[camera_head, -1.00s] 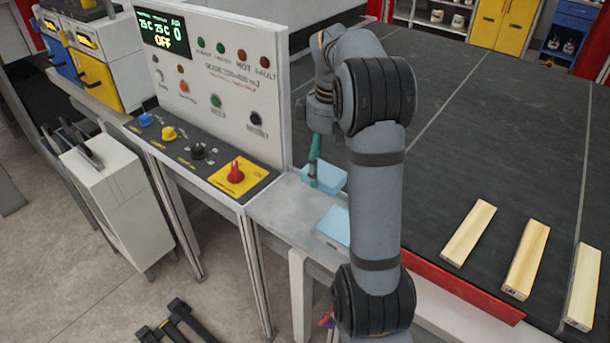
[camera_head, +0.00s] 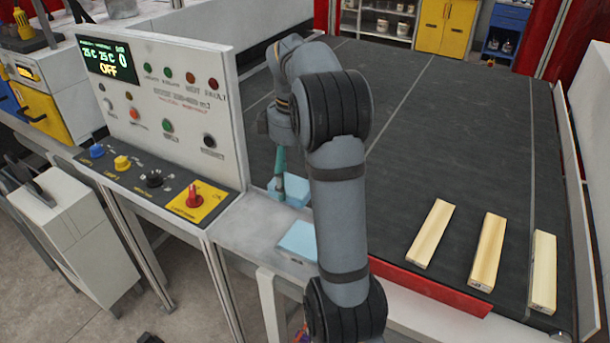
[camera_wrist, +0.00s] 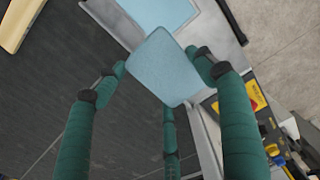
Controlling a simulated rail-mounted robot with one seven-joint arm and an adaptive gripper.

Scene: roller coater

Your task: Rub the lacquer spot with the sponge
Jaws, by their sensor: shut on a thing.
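My gripper (camera_wrist: 160,68) has green padded fingers and is shut on a light-blue sponge (camera_wrist: 166,72), a rounded block between the fingertips in the wrist view. In the head view my gripper (camera_head: 279,172) points down beside the control panel, with the sponge (camera_head: 296,190) at its tips; my arm hides part of it. I cannot tell whether the sponge touches the surface beneath it. I cannot make out a lacquer spot in either view.
A second light-blue flat piece (camera_head: 299,241) lies on the metal ledge (camera_head: 240,235); it also shows in the wrist view (camera_wrist: 160,10). The control panel (camera_head: 160,95) rises left of my gripper. Three wooden blocks (camera_head: 487,250) lie on the dark belt (camera_head: 430,130), otherwise mostly clear.

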